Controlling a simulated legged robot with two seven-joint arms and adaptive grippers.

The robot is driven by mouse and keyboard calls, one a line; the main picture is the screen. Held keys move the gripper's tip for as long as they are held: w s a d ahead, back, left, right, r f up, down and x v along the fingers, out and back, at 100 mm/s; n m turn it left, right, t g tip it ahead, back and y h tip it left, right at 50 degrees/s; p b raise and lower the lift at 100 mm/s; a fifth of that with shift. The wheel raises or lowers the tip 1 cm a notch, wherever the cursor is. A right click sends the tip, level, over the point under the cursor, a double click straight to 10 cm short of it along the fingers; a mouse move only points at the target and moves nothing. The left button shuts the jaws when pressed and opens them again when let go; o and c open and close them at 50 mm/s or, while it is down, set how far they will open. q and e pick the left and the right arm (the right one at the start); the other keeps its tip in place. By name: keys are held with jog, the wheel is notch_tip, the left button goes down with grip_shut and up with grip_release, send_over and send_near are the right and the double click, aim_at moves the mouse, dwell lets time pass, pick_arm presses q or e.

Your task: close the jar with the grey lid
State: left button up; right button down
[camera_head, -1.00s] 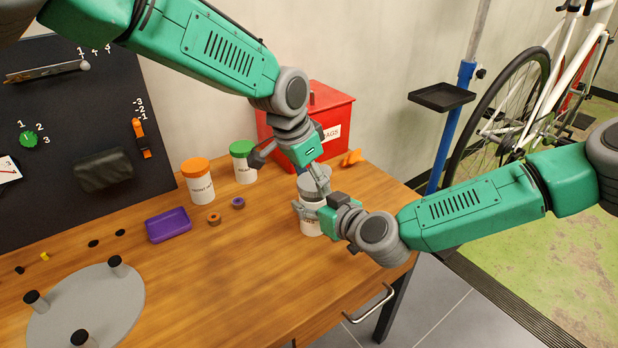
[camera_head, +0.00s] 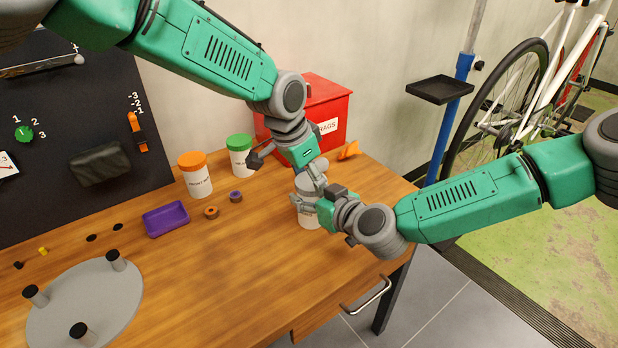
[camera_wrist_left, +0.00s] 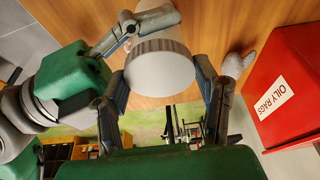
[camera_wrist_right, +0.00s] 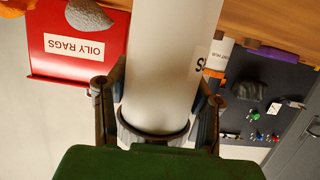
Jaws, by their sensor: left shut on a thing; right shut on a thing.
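A white jar (camera_head: 309,218) stands near the right end of the wooden table, its grey lid (camera_head: 311,182) at its top. My left gripper (camera_head: 318,172) comes from above and is shut on the lid. In the left wrist view the ridged lid (camera_wrist_left: 160,65) sits between its fingers (camera_wrist_left: 160,95). My right gripper (camera_head: 308,203) comes from the right and is shut on the jar's body, just below the lid. In the right wrist view the jar (camera_wrist_right: 170,60) fills the space between its fingers (camera_wrist_right: 155,100). How far down the lid sits is hard to tell.
An orange-lidded jar (camera_head: 195,178) and a green-lidded jar (camera_head: 240,158) stand to the left. A red oily-rags bin (camera_head: 325,110) is behind. A purple tray (camera_head: 166,221) and small rings (camera_head: 212,212) lie left. The table's front middle is clear.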

pick_arm(q)
jog(key=shift+a+f, duration=0.1)
jog(key=shift+f, duration=0.55)
pick_arm(e)
jog(key=shift+f, duration=0.1)
pick_arm(q)
jog(key=o, duration=0.8)
jog(key=shift+f, duration=0.1)
jog(key=shift+r, duration=2.35)
